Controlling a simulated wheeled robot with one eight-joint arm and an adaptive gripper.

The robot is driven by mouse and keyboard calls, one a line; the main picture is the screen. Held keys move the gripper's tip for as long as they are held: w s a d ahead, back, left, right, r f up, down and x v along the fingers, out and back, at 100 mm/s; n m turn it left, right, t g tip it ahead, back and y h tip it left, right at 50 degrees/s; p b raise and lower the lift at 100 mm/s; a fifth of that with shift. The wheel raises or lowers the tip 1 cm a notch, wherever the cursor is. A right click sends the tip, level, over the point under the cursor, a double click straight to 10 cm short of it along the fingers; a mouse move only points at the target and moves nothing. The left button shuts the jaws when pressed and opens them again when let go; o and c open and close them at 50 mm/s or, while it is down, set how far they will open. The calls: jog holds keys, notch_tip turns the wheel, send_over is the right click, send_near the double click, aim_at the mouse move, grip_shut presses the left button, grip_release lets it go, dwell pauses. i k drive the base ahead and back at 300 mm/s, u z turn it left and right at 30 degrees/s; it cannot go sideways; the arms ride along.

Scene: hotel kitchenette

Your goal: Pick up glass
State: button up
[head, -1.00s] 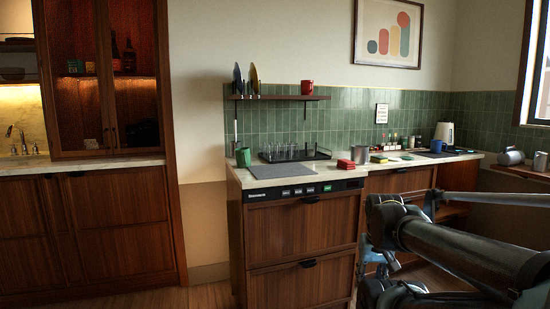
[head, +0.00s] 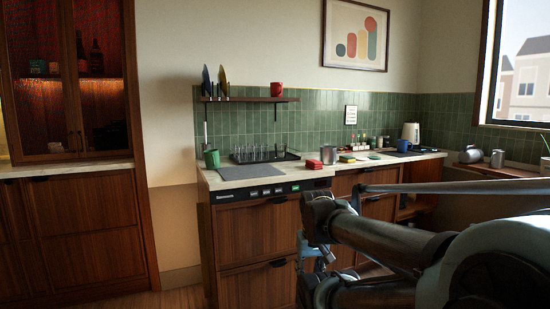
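My arm (head: 375,240) reaches in from the lower right, in front of the lower cabinets and well short of the glasses. The end of my arm is low and partly hidden behind its own links, so I cannot make out the gripper's fingers.
A green cup (head: 211,158) and a grey mat (head: 251,173) are left of and before the tray. A shelf (head: 250,99) with plates and a red mug (head: 276,89) hangs above.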

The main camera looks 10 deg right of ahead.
aim_at(280, 149)
jog(key=i, duration=0.85)
